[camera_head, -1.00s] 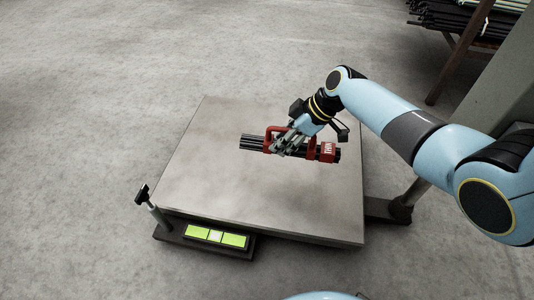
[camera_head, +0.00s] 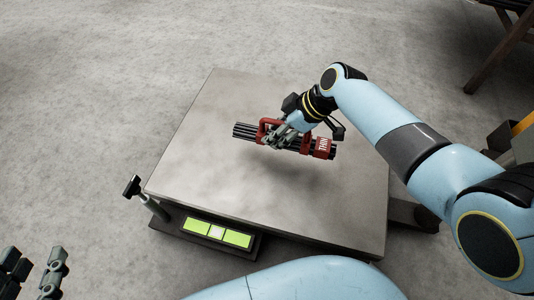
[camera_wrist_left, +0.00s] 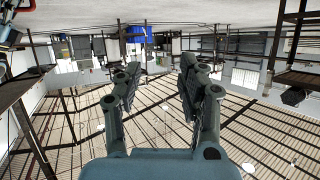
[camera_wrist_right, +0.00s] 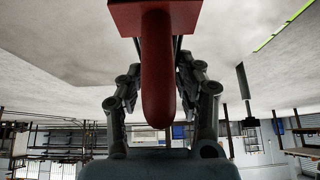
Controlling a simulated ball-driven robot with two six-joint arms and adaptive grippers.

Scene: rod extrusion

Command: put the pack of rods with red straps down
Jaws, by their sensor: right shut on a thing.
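The pack of dark rods with red straps (camera_head: 323,148) is over the grey metal platform of a floor scale (camera_head: 230,190). A shadow on the plate below suggests it hangs above the surface. My right gripper (camera_head: 279,135) is shut on the pack's red handle. In the right wrist view the red handle (camera_wrist_right: 157,75) stands between the fingers (camera_wrist_right: 157,95), with a red strap at the top. My left gripper (camera_head: 35,268) is at the lower left, off the platform, with fingers apart and empty; the left wrist view (camera_wrist_left: 155,85) shows them apart too.
The scale has a green-lit display (camera_head: 217,232) along its front edge and a short post with a black knob (camera_head: 132,187) at its left corner. The plate around the pack is bare. Concrete floor surrounds the scale. A rack (camera_head: 495,50) stands at the upper right.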

